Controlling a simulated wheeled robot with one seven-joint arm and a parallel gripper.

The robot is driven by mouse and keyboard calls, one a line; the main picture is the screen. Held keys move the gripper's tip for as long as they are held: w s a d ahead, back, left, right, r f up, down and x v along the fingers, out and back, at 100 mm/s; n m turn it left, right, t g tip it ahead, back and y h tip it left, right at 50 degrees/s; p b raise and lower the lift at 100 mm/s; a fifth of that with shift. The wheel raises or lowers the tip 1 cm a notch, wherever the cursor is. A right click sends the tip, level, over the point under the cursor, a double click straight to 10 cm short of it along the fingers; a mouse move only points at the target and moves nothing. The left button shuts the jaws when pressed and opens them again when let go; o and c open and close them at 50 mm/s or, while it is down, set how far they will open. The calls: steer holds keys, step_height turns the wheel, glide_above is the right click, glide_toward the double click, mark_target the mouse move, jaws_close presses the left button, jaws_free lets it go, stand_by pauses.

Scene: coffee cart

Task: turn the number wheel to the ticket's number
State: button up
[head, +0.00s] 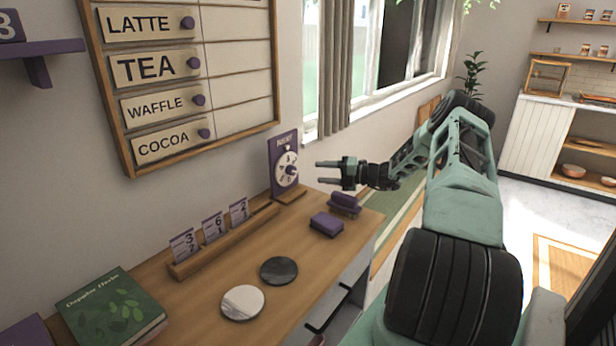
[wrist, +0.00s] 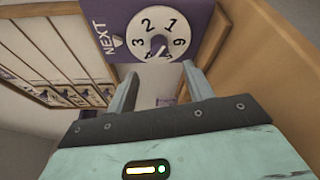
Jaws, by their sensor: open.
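The number wheel (head: 282,177) is a white dial with dark digits and a purple centre knob, on an upright purple board (head: 281,148) at the desk's far end. In the wrist view the wheel (wrist: 150,24) shows 3, 2, 1 and 6 or 9; its lower part is partly hidden. My gripper (head: 320,172) is open and empty, to the right of the wheel and apart from it. In the wrist view the fingers (wrist: 160,75) point at the wheel's lower side. Three tickets (head: 212,227) stand in a wooden rack (head: 190,267); their numbers seem to start with 3, 6 and 2.
A purple block (head: 326,224) and a purple stamp-like item (head: 344,203) lie near the desk's right edge. A dark disc (head: 279,270), a pale disc (head: 242,302) and a green book (head: 112,310) lie nearer. A menu board (head: 235,61) hangs on the wall.

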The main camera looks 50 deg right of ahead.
steer(key=b+v, duration=0.1)
steer(key=v, duration=0.7)
steer(key=shift+w, duration=0.1)
